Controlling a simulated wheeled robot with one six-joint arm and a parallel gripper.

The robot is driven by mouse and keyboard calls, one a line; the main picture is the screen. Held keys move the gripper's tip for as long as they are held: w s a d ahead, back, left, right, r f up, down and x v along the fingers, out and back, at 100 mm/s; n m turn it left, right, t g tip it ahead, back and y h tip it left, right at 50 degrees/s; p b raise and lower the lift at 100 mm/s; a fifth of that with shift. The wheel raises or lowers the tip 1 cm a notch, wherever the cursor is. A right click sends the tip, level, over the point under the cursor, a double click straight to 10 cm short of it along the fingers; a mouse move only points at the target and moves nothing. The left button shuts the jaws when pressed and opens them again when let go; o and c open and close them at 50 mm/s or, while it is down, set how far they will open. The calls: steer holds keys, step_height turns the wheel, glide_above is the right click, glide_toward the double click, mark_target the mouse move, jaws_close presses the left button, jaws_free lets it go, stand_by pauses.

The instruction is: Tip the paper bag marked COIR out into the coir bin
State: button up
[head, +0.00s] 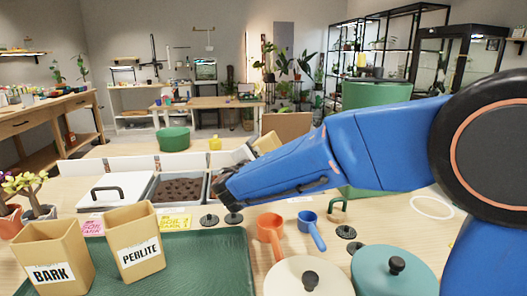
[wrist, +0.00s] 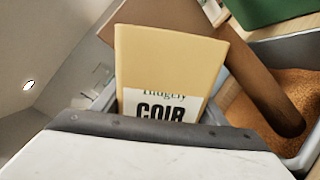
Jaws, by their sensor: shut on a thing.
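The tan paper bag marked COIR (wrist: 165,65) is tilted in the wrist view, its label partly covered by my gripper (wrist: 150,130). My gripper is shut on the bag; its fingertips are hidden. A bin (wrist: 312,148) holding orange-brown coir (wrist: 245,108) lies to the right of the bag in the wrist view. A brown rounded shape (wrist: 275,100) runs from beside the bag down to the coir; I cannot tell whether it is pouring coir. In the head view, the bag's tan side (head: 268,142) shows behind my arm, and the coir is hidden.
Bags marked BARK (head: 52,258) and PERLITE (head: 134,243) stand on a green tray (head: 205,265) at front left. An orange scoop (head: 269,228), a blue scoop (head: 311,225) and round lids (head: 310,280) lie in front.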

steer(key=shift+s+d+f+m, duration=0.1)
steer(key=shift+f+m, duration=0.35)
steer(key=shift+m, duration=0.75)
steer(key=shift+f+m, duration=0.4)
steer(key=shift+m, duration=0.8)
